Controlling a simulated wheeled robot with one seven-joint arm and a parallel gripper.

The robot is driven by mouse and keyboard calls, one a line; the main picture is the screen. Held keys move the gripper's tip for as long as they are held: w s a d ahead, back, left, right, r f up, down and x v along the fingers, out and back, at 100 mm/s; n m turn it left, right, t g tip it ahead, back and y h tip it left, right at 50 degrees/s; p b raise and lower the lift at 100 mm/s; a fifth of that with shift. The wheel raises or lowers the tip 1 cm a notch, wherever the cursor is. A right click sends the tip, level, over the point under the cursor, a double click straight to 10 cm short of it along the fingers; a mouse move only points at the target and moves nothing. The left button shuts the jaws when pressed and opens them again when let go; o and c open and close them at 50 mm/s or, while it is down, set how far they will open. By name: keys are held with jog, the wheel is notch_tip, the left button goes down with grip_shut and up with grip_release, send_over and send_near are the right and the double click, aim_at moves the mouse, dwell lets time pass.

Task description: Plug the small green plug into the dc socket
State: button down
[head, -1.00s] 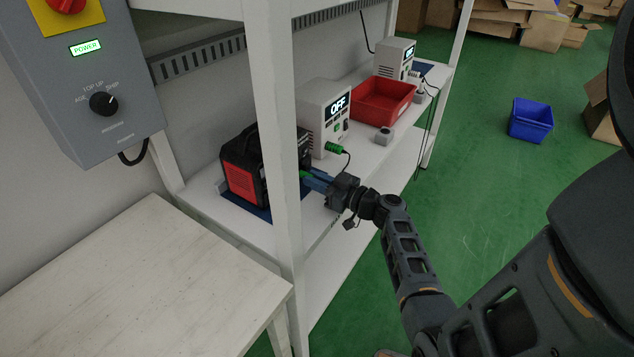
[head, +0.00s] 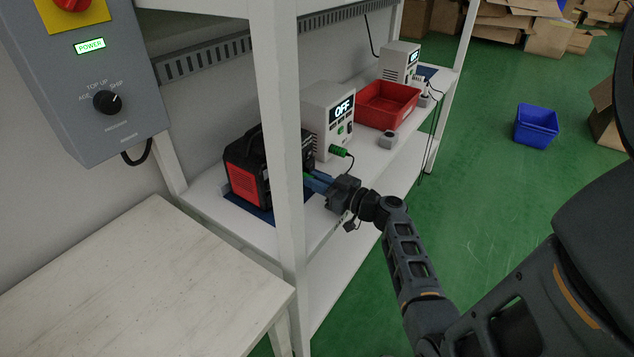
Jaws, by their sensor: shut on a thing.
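A black power station with red sides (head: 248,182) stands on the white shelf, partly behind the front post. My gripper (head: 313,181), with blue fingers, reaches in from the right at the station's right-hand face. It is shut on a small green plug (head: 309,175), of which only a sliver shows. The plug is at or very close to that face; I cannot tell whether it is in a socket. The dc socket is hidden by the post and my gripper.
A white unit reading OFF (head: 327,122) stands behind, with a larger green connector (head: 339,151) and cable. A red bin (head: 387,104) and small grey block (head: 388,138) are farther along the shelf. The white post (head: 283,180) stands close left of my gripper.

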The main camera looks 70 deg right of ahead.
jog(key=shift+w, duration=0.15)
jog(key=c, duration=1)
grip_release()
jog(key=shift+b+v, duration=0.85)
jog(key=shift+v, duration=3.05)
